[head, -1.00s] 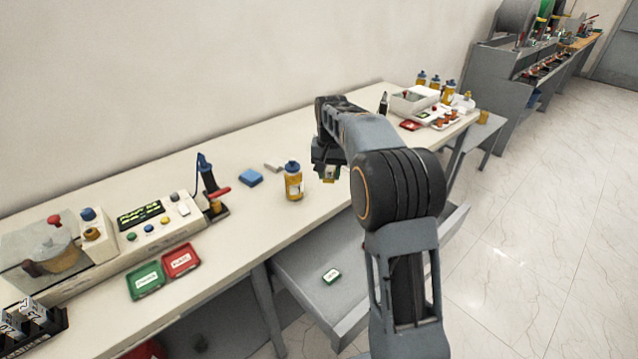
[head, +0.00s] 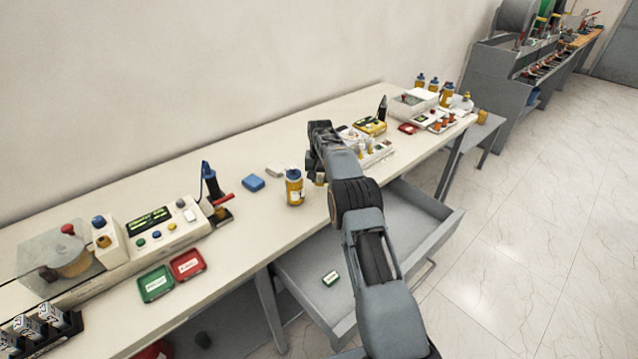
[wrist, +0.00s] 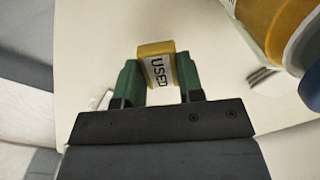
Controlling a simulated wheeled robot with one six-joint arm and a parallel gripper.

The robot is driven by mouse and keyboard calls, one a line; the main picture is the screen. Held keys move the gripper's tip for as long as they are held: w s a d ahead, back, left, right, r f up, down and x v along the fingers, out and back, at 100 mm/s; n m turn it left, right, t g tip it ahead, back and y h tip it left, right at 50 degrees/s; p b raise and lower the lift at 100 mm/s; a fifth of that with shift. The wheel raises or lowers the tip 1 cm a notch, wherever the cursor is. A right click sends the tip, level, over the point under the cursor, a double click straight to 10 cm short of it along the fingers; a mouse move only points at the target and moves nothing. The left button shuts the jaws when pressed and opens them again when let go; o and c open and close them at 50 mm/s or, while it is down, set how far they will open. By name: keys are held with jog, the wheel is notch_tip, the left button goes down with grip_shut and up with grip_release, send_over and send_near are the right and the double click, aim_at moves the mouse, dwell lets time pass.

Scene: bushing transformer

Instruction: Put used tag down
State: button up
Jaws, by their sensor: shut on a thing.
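The used tag (wrist: 158,70) is a small yellow block with a white label reading "USED". My gripper (wrist: 159,82) is shut on it, with one green finger on each side. The tag stands out past the fingertips over the cream tabletop; I cannot tell whether it touches the surface. In the head view my gripper (head: 320,178) is over the workbench (head: 240,230), just right of a yellow bottle (head: 294,190), and mostly hidden by my own arm.
The yellow bottle with a blue cap also fills the wrist view's upper right (wrist: 275,25). An open grey drawer (head: 420,240) holds a small green-and-white tag (head: 330,278). Green (head: 156,284) and red (head: 187,265) trays lie left.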

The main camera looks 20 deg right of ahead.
aim_at(320, 190)
jog(key=shift+w+f+p, duration=0.3)
jog(key=shift+f+p, duration=0.1)
jog(key=shift+f, duration=0.15)
jog(key=shift+f+p, duration=0.4)
jog(key=shift+f, duration=1)
